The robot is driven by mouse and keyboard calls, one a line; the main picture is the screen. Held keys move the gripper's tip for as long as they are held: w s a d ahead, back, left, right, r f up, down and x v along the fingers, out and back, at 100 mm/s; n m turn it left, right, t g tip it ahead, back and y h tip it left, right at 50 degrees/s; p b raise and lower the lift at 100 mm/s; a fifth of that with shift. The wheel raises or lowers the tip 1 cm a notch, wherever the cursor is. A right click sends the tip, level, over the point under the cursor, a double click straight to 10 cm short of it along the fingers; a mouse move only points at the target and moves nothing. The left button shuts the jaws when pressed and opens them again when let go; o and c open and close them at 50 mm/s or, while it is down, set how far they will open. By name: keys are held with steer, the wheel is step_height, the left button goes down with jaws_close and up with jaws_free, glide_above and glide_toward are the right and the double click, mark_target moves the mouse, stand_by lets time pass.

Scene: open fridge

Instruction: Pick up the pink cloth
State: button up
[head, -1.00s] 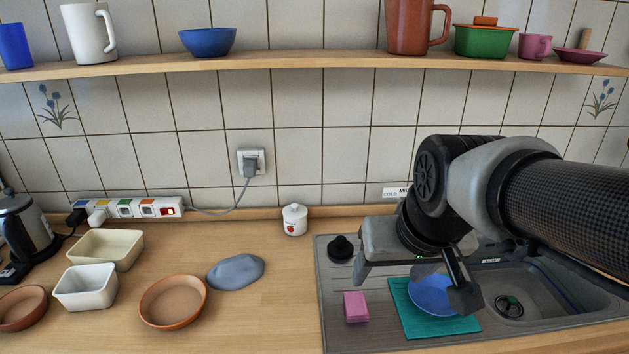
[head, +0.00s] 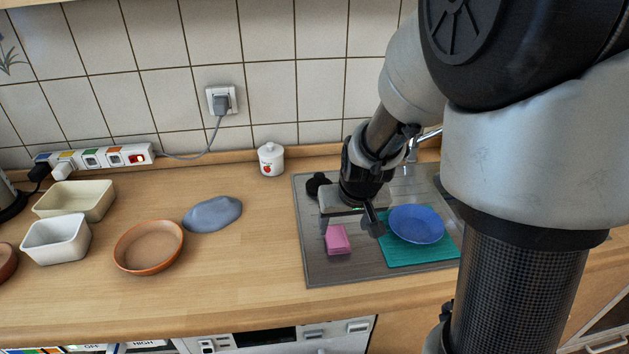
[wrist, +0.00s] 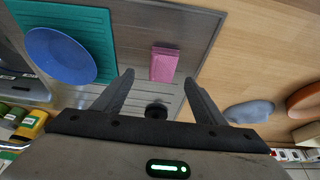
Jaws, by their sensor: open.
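The pink cloth (head: 337,240) is a small folded rectangle lying on the grey metal drainboard, left of the teal mat. My gripper (head: 349,224) hangs above the drainboard, its fingers apart and nothing between them. In the head view its fingertips are close to the cloth's upper edge in the picture. In the wrist view the cloth (wrist: 164,64) lies beyond the open fingertips (wrist: 160,80), roughly centred between them, and apart from them. The cloth is fully visible there.
A blue plate (head: 416,223) sits on the teal mat (head: 396,256) right of the cloth. A black round stopper (head: 319,184) lies behind. A grey-blue lump (head: 212,213), an orange-brown dish (head: 149,247) and a white lidded jar (head: 271,159) stand on the counter to the left.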

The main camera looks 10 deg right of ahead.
mark_target(338, 238)
steer(key=shift+a+b+x, duration=0.15)
steer(key=shift+b+x, duration=0.05)
steer(key=shift+x, duration=1.6)
steer(key=shift+a+b+x, duration=0.15)
steer(key=shift+b+x, duration=0.05)
steer(key=shift+x, duration=1.6)
steer(key=shift+s, duration=0.2)
steer(key=shift+c, duration=0.5)
steer(key=c, duration=1.1)
steer(key=shift+r, duration=0.1)
step_height(338, 238, up, 10)
steer(key=shift+f+p, duration=0.1)
steer(key=shift+p, duration=0.75)
